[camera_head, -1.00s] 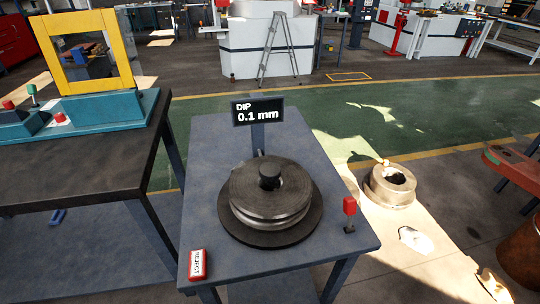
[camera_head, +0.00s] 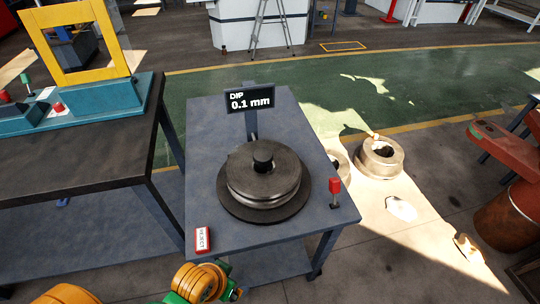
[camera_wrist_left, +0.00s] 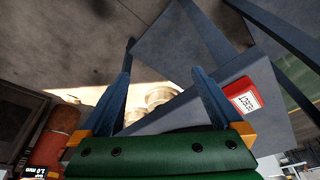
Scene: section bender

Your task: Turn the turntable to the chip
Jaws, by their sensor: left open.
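The turntable (camera_head: 232,203) is a dark round plate on a small grey table. A stack of round metal discs (camera_head: 270,172) with a black knob (camera_head: 263,155) on top sits on it. I cannot make out a chip on the discs' rim. A display (camera_head: 250,99) behind it reads "DIP 0.1 mm". My left gripper (camera_wrist_left: 163,95) shows in the left wrist view, its two blue fingers apart with nothing between them. In the head view, orange and green arm parts of mine show at the bottom edge, below the table. My right gripper is not in view.
A red REJECT block (camera_head: 203,240) lies at the table's front left corner; it also shows in the left wrist view (camera_wrist_left: 245,97). A red-topped switch (camera_head: 334,190) stands at the right edge. A dark bench (camera_head: 70,165) with a yellow-framed machine (camera_head: 75,45) is at left.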

